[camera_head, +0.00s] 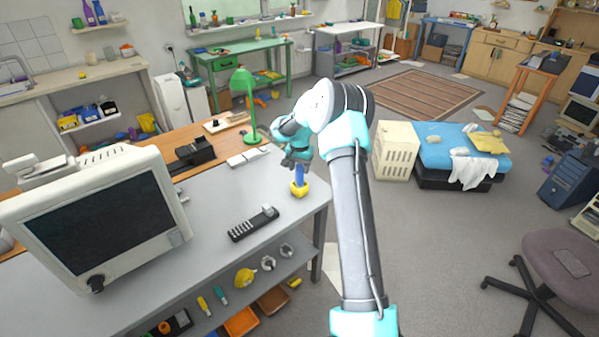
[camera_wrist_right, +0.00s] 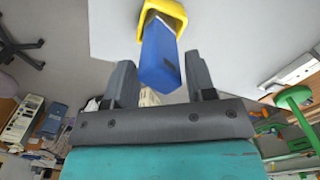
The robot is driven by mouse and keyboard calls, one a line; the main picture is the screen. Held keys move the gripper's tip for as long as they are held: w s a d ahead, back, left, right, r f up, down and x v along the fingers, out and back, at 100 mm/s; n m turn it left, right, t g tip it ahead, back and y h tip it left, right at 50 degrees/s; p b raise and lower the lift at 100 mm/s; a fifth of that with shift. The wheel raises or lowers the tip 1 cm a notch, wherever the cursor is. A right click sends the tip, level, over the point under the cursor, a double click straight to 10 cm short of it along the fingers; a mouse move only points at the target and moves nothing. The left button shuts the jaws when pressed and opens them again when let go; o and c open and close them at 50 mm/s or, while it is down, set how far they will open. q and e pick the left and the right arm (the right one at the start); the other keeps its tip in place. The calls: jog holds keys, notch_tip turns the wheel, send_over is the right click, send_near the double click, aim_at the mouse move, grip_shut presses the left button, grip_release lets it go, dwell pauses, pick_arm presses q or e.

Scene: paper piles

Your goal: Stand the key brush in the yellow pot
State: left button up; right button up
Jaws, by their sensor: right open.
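The yellow pot (camera_head: 299,190) stands near the right edge of the grey table; part of it shows at the top of the right wrist view (camera_wrist_right: 180,10). The key brush, a blue block-like shape (camera_head: 300,174), rises upright from inside the pot. In the right wrist view the blue brush (camera_wrist_right: 160,58) points from the pot toward my gripper. My right gripper (camera_head: 297,160) is just above the pot. Its two dark fingers (camera_wrist_right: 158,82) are apart, with the brush's near end showing between them; I cannot tell if either touches it. My left gripper is not in view.
A dark keypad-like device (camera_head: 250,225) lies on the table left of the pot. A large monitor (camera_head: 100,215) stands at the left. A green lamp (camera_head: 245,100) stands behind. The grey tabletop (camera_head: 225,205) between is mostly clear; its right edge is close to the pot.

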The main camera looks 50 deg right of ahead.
notch_tip(320, 180, up, 10)
jog(key=shift+f, duration=0.1)
dwell(0.6)
